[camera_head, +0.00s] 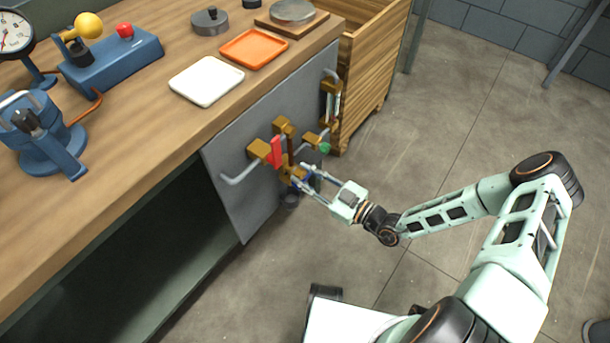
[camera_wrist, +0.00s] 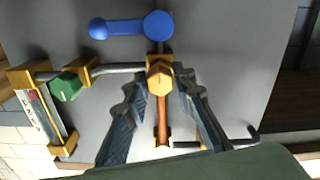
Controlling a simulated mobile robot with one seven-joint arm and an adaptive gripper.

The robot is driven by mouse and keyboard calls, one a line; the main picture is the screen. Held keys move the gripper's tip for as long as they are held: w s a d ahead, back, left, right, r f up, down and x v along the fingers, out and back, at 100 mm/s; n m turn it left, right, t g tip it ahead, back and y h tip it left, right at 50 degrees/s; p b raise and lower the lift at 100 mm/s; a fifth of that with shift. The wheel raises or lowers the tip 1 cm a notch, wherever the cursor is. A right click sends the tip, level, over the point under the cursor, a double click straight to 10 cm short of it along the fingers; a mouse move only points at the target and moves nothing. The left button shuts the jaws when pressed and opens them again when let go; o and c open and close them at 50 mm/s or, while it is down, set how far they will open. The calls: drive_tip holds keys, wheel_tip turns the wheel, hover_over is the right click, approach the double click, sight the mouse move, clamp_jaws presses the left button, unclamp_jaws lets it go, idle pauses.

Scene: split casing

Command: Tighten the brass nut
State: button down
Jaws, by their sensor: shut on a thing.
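The brass nut (camera_wrist: 160,78) sits on the pipework of the grey panel (camera_wrist: 215,25), just above a copper-coloured pipe (camera_wrist: 162,122) in the wrist view. My gripper (camera_wrist: 164,80) has one finger on each side of the nut and is shut on it. In the head view my gripper (camera_head: 298,184) reaches the lower part of the pipework from the right. There its fingers largely hide the nut. The nut's thread and how tightly it sits cannot be seen.
A blue lever (camera_wrist: 130,25), a green knob (camera_wrist: 65,85) and a sight glass (camera_wrist: 40,115) surround the nut. A red handle (camera_head: 276,152) stands close by on the panel (camera_head: 237,205). The bench (camera_head: 150,130) is above; open floor (camera_head: 450,100) lies right.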

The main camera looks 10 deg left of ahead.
idle(0.4)
drive_tip(key=c, duration=1.6)
unclamp_jaws()
drive_tip(key=shift+d, duration=0.1)
drive_tip(key=v, duration=1.2)
drive_tip(key=shift+w, duration=0.1)
